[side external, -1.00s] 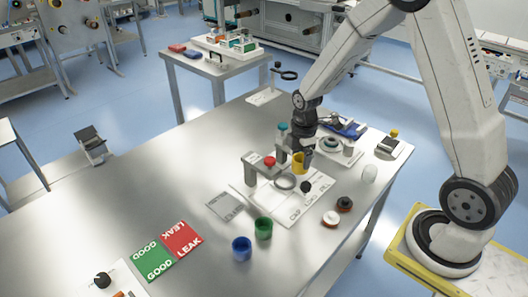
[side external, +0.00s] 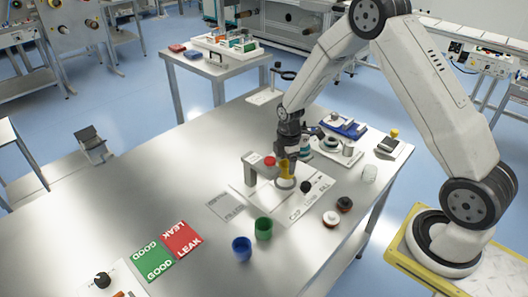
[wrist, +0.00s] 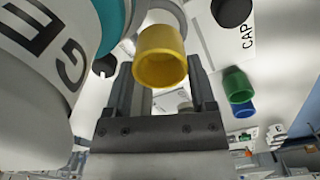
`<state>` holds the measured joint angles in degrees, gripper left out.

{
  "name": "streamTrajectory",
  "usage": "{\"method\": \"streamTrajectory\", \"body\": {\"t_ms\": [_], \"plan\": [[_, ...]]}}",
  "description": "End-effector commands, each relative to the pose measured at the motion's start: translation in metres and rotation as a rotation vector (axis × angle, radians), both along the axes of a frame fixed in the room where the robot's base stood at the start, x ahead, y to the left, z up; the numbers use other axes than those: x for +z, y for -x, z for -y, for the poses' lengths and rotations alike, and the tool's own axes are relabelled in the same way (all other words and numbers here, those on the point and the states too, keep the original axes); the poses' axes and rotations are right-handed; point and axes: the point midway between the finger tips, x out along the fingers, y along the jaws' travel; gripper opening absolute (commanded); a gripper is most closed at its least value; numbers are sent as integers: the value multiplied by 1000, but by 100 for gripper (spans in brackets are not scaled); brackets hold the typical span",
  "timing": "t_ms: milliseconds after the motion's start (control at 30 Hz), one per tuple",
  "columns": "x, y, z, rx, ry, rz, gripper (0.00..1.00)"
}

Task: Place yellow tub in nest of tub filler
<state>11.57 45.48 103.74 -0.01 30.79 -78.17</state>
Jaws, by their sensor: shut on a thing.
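The yellow tub (side external: 284,168) is held upright between the fingers of my gripper (side external: 287,158). It also shows in the wrist view (wrist: 160,58), between the two dark fingers. The tub filler (side external: 252,170) is a grey bracket with a red knob on a white base plate. Its ring-shaped nest (side external: 285,184) sits directly below the tub in the side view. I cannot tell whether the tub's bottom touches the nest or is just above it. My fingers hide part of the tub.
A green tub (side external: 263,229) and a blue tub (side external: 241,248) stand in front of the filler. The filler's bracket stands close left of my gripper.

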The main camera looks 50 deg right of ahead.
Motion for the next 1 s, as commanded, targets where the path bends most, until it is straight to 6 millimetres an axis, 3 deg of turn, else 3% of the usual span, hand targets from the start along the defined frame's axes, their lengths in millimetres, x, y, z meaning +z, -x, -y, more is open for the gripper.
{"method": "streamTrajectory", "body": {"t_ms": [333, 833, 867, 933, 1000], "plan": [[-31, -3, 0, 0, 0, -1, 22], [-37, -3, 1, 0, 0, 0, 22], [-37, -3, 0, 0, 0, 0, 78], [-37, -3, 0, 0, 0, 1, 100], [-37, -3, 0, 0, 0, 0, 100]]}}
